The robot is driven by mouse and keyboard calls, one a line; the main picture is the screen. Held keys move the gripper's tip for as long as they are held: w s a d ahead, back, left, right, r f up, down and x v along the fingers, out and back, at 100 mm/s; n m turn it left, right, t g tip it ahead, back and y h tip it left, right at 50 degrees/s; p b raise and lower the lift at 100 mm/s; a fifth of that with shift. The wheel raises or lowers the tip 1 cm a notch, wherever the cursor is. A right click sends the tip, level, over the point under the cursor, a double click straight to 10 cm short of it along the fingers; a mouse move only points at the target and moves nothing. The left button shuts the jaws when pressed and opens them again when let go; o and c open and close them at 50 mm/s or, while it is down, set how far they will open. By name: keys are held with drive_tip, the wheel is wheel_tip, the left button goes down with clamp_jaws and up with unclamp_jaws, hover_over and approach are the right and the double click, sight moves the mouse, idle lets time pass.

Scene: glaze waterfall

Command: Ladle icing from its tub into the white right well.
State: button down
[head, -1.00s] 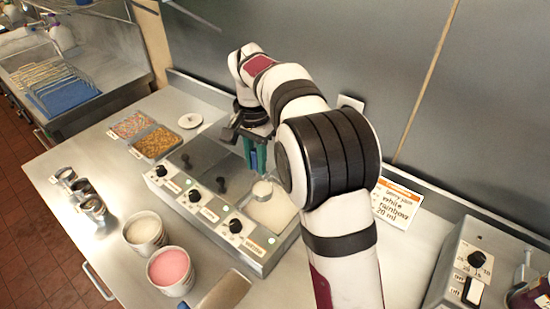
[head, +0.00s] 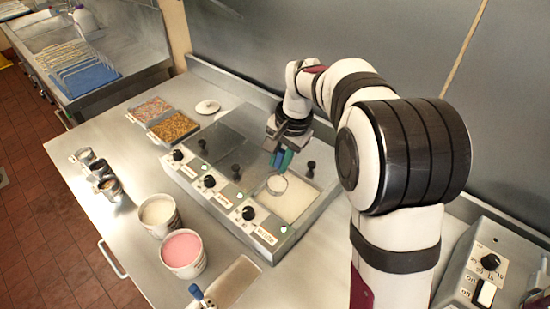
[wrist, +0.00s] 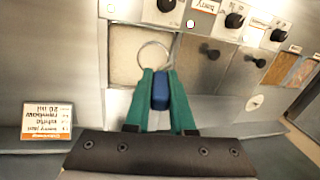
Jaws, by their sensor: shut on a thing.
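My gripper (head: 283,157) has green fingers, which are shut on the blue handle of a ladle; the handle shows between them in the wrist view (wrist: 160,90). The ladle's round cup (head: 277,184) is over the open right well (head: 300,204), near its back left part. That well holds a pale white layer. In the wrist view the cup's rim (wrist: 153,56) shows as a ring in front of the fingers, over the same well (wrist: 125,60). I cannot tell how full the cup is. The white icing tub (head: 158,214) stands in front of the warmer, beside a pink tub (head: 184,252).
The warmer's other wells (head: 215,150) have dark-knobbed lids. Its front carries black dials (head: 248,213). Trays of sprinkles (head: 173,126) lie at the back left, small metal cups (head: 103,170) at the left. An order card (wrist: 47,120) shows in the wrist view.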

drive_tip(key=s+d+f+t+y, duration=0.2)
drive_tip(key=s+d+t+y, duration=0.3)
drive_tip(key=d+t+y, duration=0.2)
drive_tip(key=shift+s+f+y, duration=0.2)
drive_tip(key=shift+s+y, duration=0.1)
drive_tip(key=shift+y, duration=0.9)
idle(0.4)
idle(2.4)
wheel_tip(320, 180, up, 5)
drive_tip(key=g+h, duration=0.4)
drive_tip(key=h, duration=0.1)
drive_tip(key=g+h, duration=0.4)
drive_tip(key=h, duration=0.2)
